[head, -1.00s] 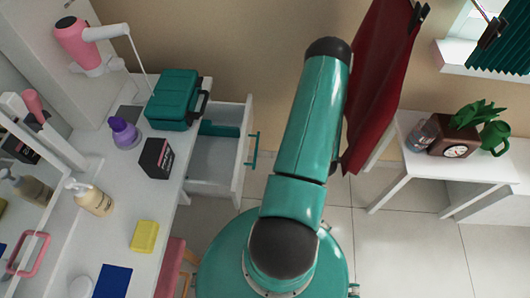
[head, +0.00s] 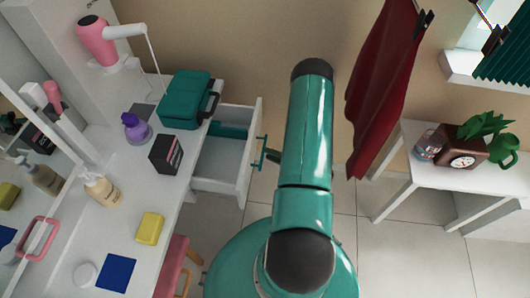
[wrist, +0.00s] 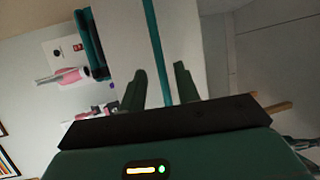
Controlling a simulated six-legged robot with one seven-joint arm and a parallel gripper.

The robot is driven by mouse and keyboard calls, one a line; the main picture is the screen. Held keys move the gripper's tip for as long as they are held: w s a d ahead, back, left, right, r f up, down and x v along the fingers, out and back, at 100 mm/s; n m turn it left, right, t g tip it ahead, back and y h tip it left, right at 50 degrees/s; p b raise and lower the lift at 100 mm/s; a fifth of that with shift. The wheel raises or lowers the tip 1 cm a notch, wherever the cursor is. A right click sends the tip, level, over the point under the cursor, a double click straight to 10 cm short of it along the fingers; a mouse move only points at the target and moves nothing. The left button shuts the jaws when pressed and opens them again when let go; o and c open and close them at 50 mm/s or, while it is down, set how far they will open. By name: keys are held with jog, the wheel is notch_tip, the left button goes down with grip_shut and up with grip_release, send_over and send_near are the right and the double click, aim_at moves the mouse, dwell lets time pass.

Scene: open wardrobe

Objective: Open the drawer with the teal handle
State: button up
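The white drawer (head: 222,160) below the desk top stands open, pulled out to the right. Its teal handle (head: 262,153) is a thin vertical bar on the drawer front. In the head view a dark part of my gripper (head: 273,156) shows right beside the handle; my teal arm hides the rest. In the wrist view the teal handle (wrist: 155,40) runs between the two dark fingers of my gripper (wrist: 160,84). The fingers are apart with a gap on each side of the bar.
The desk holds a teal case (head: 184,98), a purple bottle (head: 136,128), a black box (head: 166,154) and a yellow block (head: 149,228). A red garment (head: 385,90) hangs right of my arm. A white side table (head: 440,172) stands at right. A pink stool (head: 173,265) is below the desk.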

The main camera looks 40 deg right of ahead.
jog(key=x, duration=0.4)
jog(key=shift+w+f, duration=0.1)
grip_shut()
jog(key=s+d, duration=0.2)
jog(key=s, duration=0.1)
jog(key=shift+d, duration=0.15)
grip_release()
